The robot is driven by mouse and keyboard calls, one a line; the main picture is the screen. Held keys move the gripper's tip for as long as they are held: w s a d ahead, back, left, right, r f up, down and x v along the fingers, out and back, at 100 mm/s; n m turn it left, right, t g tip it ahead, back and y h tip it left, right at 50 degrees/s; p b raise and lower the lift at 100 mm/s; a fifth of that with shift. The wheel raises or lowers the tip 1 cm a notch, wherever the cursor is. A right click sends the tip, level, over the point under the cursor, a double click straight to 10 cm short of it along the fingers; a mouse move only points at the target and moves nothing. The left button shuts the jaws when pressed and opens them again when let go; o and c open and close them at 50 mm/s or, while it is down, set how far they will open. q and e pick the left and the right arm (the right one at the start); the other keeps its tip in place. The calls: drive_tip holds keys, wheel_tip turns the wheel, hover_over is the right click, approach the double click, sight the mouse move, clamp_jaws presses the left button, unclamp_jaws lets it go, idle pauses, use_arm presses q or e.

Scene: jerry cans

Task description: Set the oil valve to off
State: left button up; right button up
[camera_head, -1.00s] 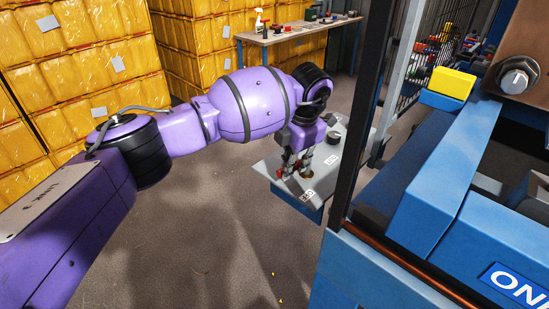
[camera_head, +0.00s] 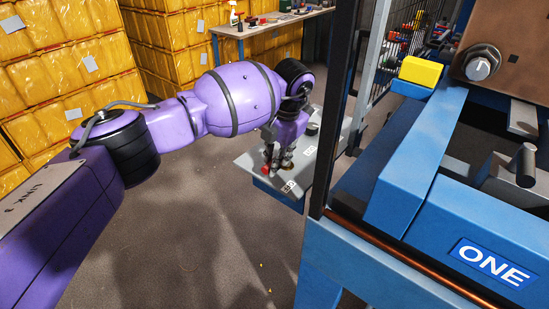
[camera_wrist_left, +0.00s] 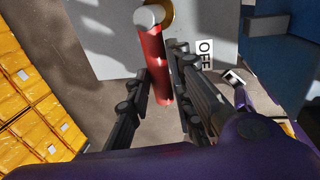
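The oil valve's red handle (camera_wrist_left: 155,65) has a silver cap and sits by a brass fitting on a grey panel (camera_wrist_left: 95,40). In the left wrist view it runs from the fitting down between the two fingers of my left gripper (camera_wrist_left: 160,85). An OFF label (camera_wrist_left: 204,54) lies to the right of the handle. In the head view my left gripper (camera_head: 278,160) is low over the grey panel (camera_head: 250,160), with a bit of red (camera_head: 265,170) beside it. The fingers are close to the handle; firm contact on both sides is unclear. My right gripper is not in view.
A blue machine frame marked ONE (camera_head: 495,262) stands close on the right, with a dark post beside the panel. Yellow wrapped stacks (camera_head: 60,60) stand at the left and back. A workbench (camera_head: 265,27) is behind. Bare floor lies in front.

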use_arm(q)
drive_tip(key=shift+o, duration=1.4)
wheel_tip(320, 180, up, 12)
drive_tip(key=s+d, duration=0.1)
drive_tip(key=shift+s+d, duration=0.3)
drive_tip(key=shift+d, duration=0.05)
drive_tip(key=shift+f, duration=0.15)
